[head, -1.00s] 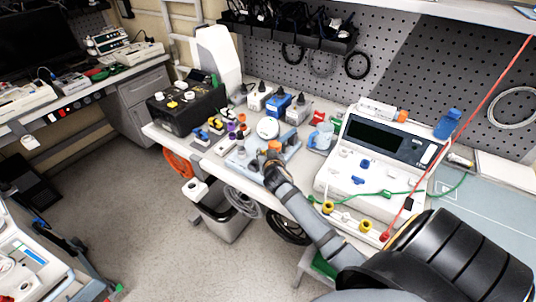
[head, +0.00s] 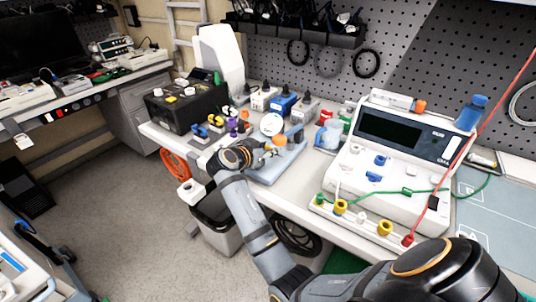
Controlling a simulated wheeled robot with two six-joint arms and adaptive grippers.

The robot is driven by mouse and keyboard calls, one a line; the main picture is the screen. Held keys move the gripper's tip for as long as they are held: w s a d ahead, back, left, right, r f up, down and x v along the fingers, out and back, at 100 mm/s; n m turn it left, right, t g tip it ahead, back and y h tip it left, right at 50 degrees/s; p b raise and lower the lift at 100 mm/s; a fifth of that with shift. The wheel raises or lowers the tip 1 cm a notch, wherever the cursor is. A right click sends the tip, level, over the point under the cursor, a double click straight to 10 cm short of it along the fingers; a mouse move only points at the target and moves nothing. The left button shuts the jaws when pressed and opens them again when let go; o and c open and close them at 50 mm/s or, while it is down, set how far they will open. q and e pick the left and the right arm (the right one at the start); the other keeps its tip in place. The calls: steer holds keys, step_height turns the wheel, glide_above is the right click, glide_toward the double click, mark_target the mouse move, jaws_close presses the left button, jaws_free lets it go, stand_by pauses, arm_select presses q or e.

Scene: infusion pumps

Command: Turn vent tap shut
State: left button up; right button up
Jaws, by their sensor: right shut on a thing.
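My right gripper (head: 252,152) reaches over the bench's front edge, at the left end of a blue-grey rack (head: 290,164). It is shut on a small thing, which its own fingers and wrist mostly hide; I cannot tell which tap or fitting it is. An orange-topped piece (head: 279,139) stands on the rack just right of the fingers. Small fittings with blue, yellow and purple parts (head: 216,124) stand just behind and left of the gripper. I cannot single out the vent tap for certain. My left gripper is not in view.
A white pump unit (head: 390,170) with a dark screen and coloured ports stands to the right, with green and red leads. A black case (head: 182,108) stands to the left. Several small bottles and a white round-topped item (head: 271,124) crowd behind. A bin (head: 218,222) stands below.

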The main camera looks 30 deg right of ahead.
steer(key=shift+g, duration=0.3)
steer(key=shift+r, duration=0.1)
steer(key=o, duration=1.1)
steer(key=shift+w, duration=0.1)
steer(key=shift+o, duration=0.2)
